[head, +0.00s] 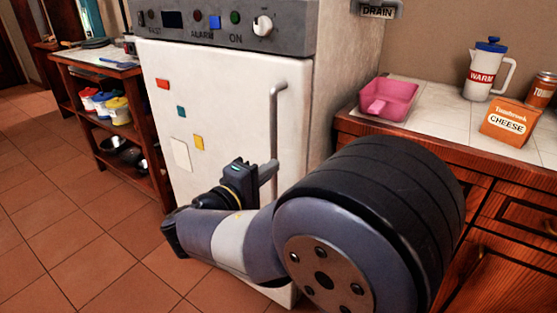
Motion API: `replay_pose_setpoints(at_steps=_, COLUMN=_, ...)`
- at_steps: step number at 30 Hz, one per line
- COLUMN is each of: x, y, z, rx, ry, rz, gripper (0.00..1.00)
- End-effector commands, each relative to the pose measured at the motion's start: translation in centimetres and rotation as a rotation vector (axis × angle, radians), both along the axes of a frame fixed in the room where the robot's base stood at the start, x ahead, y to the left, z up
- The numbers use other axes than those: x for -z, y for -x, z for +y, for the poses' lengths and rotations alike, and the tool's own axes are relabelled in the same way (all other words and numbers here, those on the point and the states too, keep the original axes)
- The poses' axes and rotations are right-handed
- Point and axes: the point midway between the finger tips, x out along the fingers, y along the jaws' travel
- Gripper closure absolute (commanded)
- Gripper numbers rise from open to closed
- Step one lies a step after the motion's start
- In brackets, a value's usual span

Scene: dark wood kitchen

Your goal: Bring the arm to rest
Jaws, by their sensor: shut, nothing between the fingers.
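My arm is folded in front of a white appliance (215,110). Its large dark joint fills the lower right foreground. My gripper (238,178), a dark body with a yellow ring, is shut and empty, close to the lower end of the appliance's grey door handle (274,125). Its fingertips are not clearly seen, and I cannot tell whether it touches the handle. The appliance door looks shut.
At right, a counter (437,118) bears a pink scoop-like tub (388,98), a white jug (487,70), an orange cheese box (510,122) and a jar (543,90). At left stands a shelf unit (105,68) with tubs and bowls. Tiled floor (60,210) at left is clear.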

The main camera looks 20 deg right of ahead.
Motion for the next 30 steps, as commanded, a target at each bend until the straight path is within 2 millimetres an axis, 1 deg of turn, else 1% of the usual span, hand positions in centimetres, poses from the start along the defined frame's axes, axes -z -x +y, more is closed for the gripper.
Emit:
replay_pose_setpoints(at_steps=1, x=-0.1, y=0.5, z=0.8, rx=-0.005, ry=0.001, rz=0.002, gripper=1.00)
replay_pose_setpoints(at_steps=6, x=-0.1, y=2.0, z=2.9, rx=-0.005, ry=0.001, rz=0.002, gripper=1.00)
replay_pose_setpoints(at_steps=12, x=0.0, y=3.0, z=4.2, rx=-0.003, ry=0.000, rz=0.001, gripper=1.00)
replay_pose_setpoints(at_steps=25, x=0.1, y=3.2, z=4.4, rx=0.000, ry=0.001, rz=0.001, gripper=1.00)
replay_pose_setpoints(at_steps=30, x=0.1, y=2.8, z=3.8, rx=0.001, ry=0.000, rz=0.001, gripper=1.00)
